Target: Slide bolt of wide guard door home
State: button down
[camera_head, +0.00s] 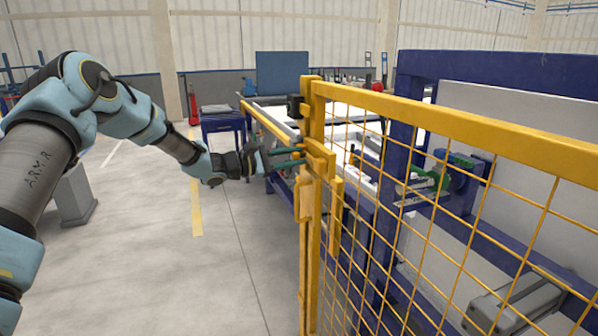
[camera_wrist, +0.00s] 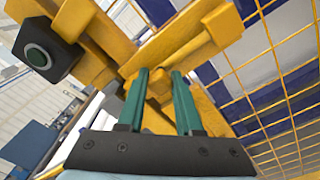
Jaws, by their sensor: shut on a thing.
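The wide guard door (camera_head: 450,124) is a yellow frame with wire mesh, running from the centre to the right edge of the head view. Its yellow bolt (camera_head: 320,157) sits at the latch side, by the upright post. My gripper (camera_head: 302,157) reaches it from the left, with its teal fingers pointing at the latch. In the wrist view my gripper (camera_wrist: 160,82) is shut on a small yellow part of the bolt (camera_wrist: 159,88) between the two fingers. The fingers partly hide that part, so how far the bolt is engaged cannot be told.
Blue-framed machinery (camera_head: 400,140) stands behind the mesh. A yellow rail (camera_head: 266,120) runs away behind the post.

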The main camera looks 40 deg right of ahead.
jog(key=shift+w+d+r, duration=0.1)
jog(key=shift+w+r, duration=0.05)
jog(key=shift+w, duration=0.25)
jog(key=c, duration=0.6)
grip_release()
jog(key=b+v, duration=0.3)
jog(key=v, duration=0.7)
jog(key=shift+w+a, duration=0.1)
jog(key=shift+a, duration=0.25)
